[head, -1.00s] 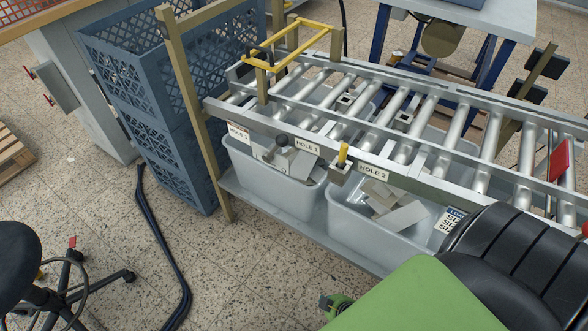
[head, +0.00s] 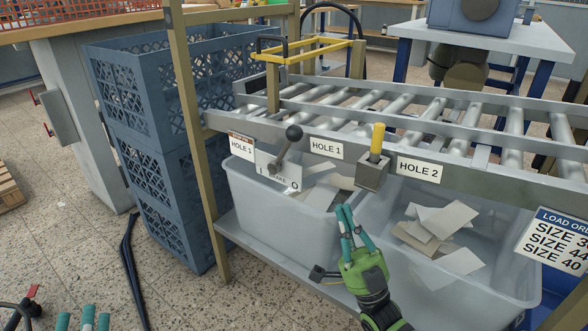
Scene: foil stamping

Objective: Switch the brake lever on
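The brake lever (head: 285,150) has a black ball knob on a metal stem, mounted on the conveyor's front rail. Its stem leans to the upper right. A white plate (head: 265,172) behind it carries "1" at left and "0" at right; the knob leans to the "0" side. My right gripper (head: 346,212), green with teal fingers, is below and to the right of the lever, apart from it, in front of the grey bins. Its fingertips look close together, but their gap is unclear. My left gripper (head: 84,318) shows only teal fingertips at the bottom left, spread apart and empty.
A metal block with a yellow-topped pin (head: 376,150) sits on the rail between the HOLE 1 and HOLE 2 labels. Grey bins (head: 455,285) with plates stand below the roller conveyor (head: 480,122). Blue crates (head: 160,160) and a wooden post (head: 190,130) are left of the lever.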

